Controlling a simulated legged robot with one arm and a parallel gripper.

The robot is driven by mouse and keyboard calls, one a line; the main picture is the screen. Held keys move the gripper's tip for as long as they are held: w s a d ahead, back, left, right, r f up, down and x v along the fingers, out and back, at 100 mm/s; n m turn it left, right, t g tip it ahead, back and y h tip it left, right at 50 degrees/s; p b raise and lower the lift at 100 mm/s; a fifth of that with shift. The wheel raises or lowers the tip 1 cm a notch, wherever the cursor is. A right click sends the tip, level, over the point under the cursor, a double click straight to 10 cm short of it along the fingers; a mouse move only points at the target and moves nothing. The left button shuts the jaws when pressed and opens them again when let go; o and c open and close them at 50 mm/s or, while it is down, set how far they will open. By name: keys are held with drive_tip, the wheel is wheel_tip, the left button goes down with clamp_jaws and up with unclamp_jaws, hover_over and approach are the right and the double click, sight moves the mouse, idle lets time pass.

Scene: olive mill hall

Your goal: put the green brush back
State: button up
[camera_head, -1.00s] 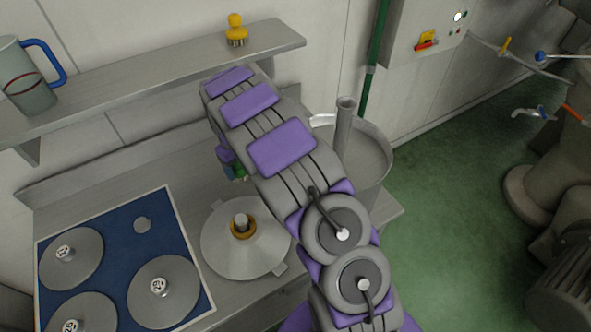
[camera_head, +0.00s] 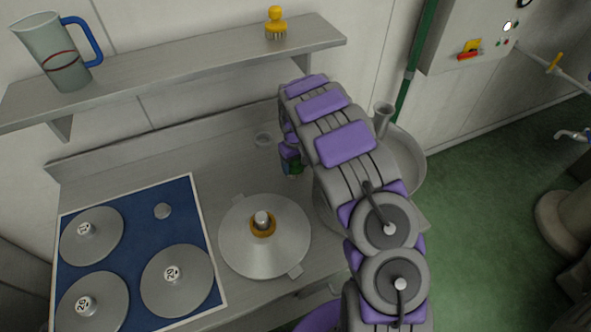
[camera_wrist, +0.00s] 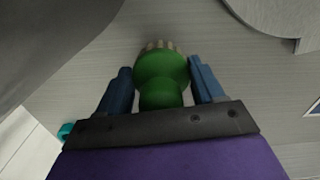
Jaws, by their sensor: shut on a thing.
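The green brush (camera_wrist: 163,75) is in my gripper (camera_wrist: 160,68), between two blue fingers. Its pale bristles show beyond the green body, toward the grey metal counter. In the head view my gripper (camera_head: 290,158) hangs over the counter, behind the conical lid (camera_head: 240,250), with a bit of the green brush (camera_head: 295,167) showing below it. My arm hides part of the brush and the counter to the right. I cannot tell whether the bristles touch the counter.
A wall shelf (camera_head: 180,62) bears a yellow brush (camera_head: 277,24) and a grey jug (camera_head: 57,55) with a blue handle. A blue mat (camera_head: 135,222) with several round discs lies at left. A metal vessel (camera_head: 405,165) stands right, partly behind my arm. Counter (camera_head: 200,150) behind the mat is clear.

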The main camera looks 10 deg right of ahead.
wheel_tip(320, 180, down, 3)
drive_tip(key=shift+r, duration=0.1)
drive_tip(key=o, duration=1.1)
wheel_tip(320, 180, up, 12)
drive_tip(key=shift+r+p, duration=0.1)
drive_tip(key=shift+p, duration=0.6)
